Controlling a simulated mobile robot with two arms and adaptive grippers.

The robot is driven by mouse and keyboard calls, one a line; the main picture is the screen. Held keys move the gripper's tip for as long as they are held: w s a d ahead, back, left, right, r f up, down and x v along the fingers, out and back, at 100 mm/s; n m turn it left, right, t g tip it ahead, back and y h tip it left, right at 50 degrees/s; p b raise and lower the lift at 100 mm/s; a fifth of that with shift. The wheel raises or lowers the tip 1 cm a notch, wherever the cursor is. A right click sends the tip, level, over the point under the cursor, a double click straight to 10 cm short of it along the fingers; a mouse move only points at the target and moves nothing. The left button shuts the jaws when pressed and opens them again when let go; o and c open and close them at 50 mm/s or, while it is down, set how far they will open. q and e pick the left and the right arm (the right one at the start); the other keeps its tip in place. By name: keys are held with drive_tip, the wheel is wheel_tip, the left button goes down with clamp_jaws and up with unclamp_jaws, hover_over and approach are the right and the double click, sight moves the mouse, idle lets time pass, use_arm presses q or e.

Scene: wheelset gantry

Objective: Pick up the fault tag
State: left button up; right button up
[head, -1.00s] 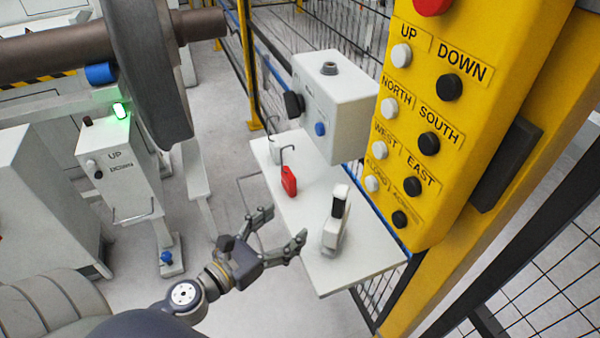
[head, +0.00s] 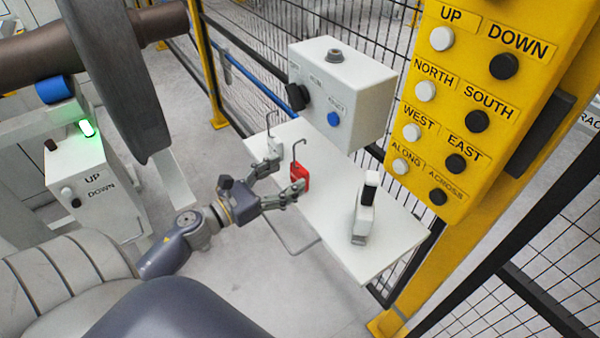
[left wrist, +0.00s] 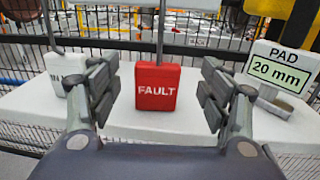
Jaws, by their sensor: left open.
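The fault tag (head: 300,174) is a small red block with a dark wire hook on top, upright on a white shelf (head: 375,262). In the left wrist view the red tag (left wrist: 157,87) reads FAULT and stands between my open fingers, a little beyond their tips. My left gripper (head: 278,178) is open and empty at the shelf's near edge; it also shows in the left wrist view (left wrist: 158,90). One finger overlaps the tag's lower edge in the head view; I cannot tell if it touches. My right gripper is not in view.
A white hooked tag (head: 274,148) stands left of the red one. A white gauge (head: 363,212) stands to the right; its label reads PAD 20 mm. A grey control box (head: 340,95) is above the shelf's back. A yellow button panel (head: 465,110) hangs at right.

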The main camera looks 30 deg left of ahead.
sight(296, 170)
use_arm(q)
drive_tip(key=p+x, duration=0.1)
drive_tip(key=x, duration=0.3)
drive_tip(key=shift+a+f, duration=0.1)
drive_tip(key=shift+f, duration=0.05)
drive_tip(key=shift+w, duration=0.4)
drive_tip(key=shift+w+f, duration=0.15)
drive_tip(key=shift+c, duration=0.8)
drive_tip(key=c, duration=1)
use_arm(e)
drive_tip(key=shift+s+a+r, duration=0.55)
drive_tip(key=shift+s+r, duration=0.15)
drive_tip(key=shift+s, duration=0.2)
